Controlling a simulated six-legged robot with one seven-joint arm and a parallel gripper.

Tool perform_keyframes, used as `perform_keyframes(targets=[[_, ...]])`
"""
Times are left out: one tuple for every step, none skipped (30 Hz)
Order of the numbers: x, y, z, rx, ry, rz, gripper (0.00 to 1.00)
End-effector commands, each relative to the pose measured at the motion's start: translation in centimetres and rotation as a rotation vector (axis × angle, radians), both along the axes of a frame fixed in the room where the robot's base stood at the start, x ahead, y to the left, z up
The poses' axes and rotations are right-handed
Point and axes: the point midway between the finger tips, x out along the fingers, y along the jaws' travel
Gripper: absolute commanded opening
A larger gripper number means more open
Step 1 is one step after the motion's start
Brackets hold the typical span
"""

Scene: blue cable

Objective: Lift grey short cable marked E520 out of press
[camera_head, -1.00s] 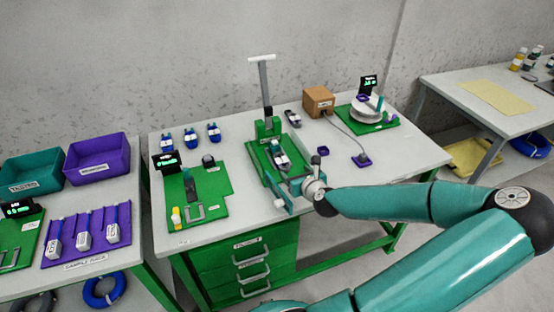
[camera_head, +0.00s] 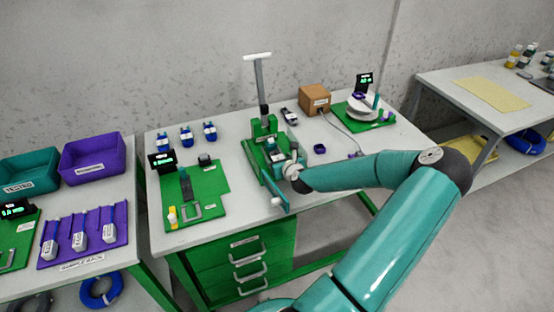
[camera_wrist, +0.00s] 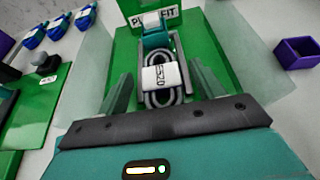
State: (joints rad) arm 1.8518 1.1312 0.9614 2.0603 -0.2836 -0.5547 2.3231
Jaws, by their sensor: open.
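The grey short cable (camera_wrist: 160,78) is a coiled loop with a white label in the wrist view. Its label reads sideways and seems to end in 520. It lies in the channel of the green press (camera_wrist: 205,45), whose lever (camera_head: 260,80) stands upright in the head view. My gripper (camera_wrist: 160,95) is open, with one finger on each side of the cable and nothing held. In the head view my gripper (camera_head: 282,180) is over the front of the press and hides most of the cable. Whether the fingers touch the cable cannot be told.
A green tester board (camera_head: 215,180) lies left of the press. Several blue cable pieces (camera_head: 187,138) stand at the back left. A small purple cup (camera_head: 320,149) and a brown box (camera_head: 314,97) are to the right. A purple rack (camera_head: 85,232) is on the left table.

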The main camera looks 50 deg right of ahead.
Motion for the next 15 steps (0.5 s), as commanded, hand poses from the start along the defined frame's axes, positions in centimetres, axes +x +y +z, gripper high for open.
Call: perform_keyframes(targets=[[0.18,-0.12,-0.12,0.001,0.001,0.000,0.67],[0.20,-0.16,-0.14,0.000,0.001,-0.001,0.67],[0.20,-0.19,-0.14,0.000,0.001,-0.001,0.67],[0.18,-0.19,-0.14,0.000,0.001,-0.001,0.67],[0.17,-0.18,-0.13,0.000,0.001,-0.001,0.67],[0.16,-0.18,-0.13,0.000,0.001,-0.001,0.67],[0.18,-0.17,-0.12,0.000,0.000,-0.001,0.67],[0.21,-0.16,-0.12,0.000,0.000,-0.001,0.63],[0.17,-0.16,-0.12,0.000,0.000,-0.001,0.56],[0.15,-0.16,-0.11,0.000,0.000,-0.001,0.50],[0.15,-0.17,-0.11,0.000,0.000,-0.001,0.44],[0.14,-0.16,-0.11,0.000,0.000,-0.001,0.36],[0.14,-0.16,-0.11,0.000,0.000,-0.001,0.30],[0.14,-0.16,-0.11,0.000,0.000,-0.001,0.24],[0.13,-0.17,-0.10,0.000,0.000,-0.001,0.18]])
